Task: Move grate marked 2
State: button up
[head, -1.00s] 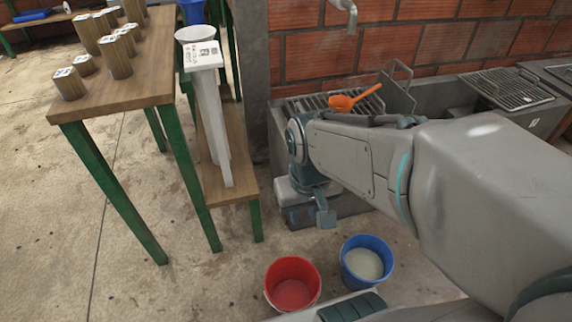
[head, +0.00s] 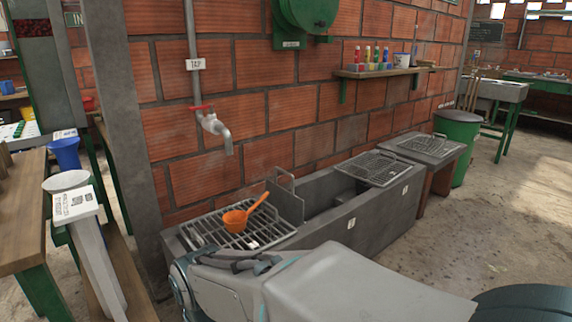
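Several metal grates lie along a grey concrete trough (head: 330,215). The near left grate (head: 205,232) has parallel bars and lies at the trough's left end, with an orange ladle (head: 238,217) on it. A middle grate (head: 370,168) with a handle lies across the trough. A right grate (head: 423,147) lies on a separate block at the far end. Small white tags show on the trough front and near the left grate, but I cannot read a 2 on any. My arm reaches across the bottom of the view; my gripper is out of frame.
An upright metal plate (head: 286,204) stands in the trough beside the left grate. A tap (head: 213,125) juts from the brick wall above. A wooden table (head: 25,220) stands left, a green bin (head: 457,146) at the far right. The floor on the right is open.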

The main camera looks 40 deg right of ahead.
aim_at(378, 156)
jog(key=u, duration=0.05)
jog(key=k, duration=1.2)
jog(key=z, duration=0.95)
jog(key=i, duration=0.75)
jog(key=z, duration=1.6)
jog(key=i, duration=1.45)
jog(key=z, duration=0.3)
jog(key=i, duration=1.55)
jog(key=u, duration=0.55)
jog(key=i, duration=1.25)
jog(key=u, duration=1.65)
jog(key=i, duration=0.7)
jog(key=u, duration=0.65)
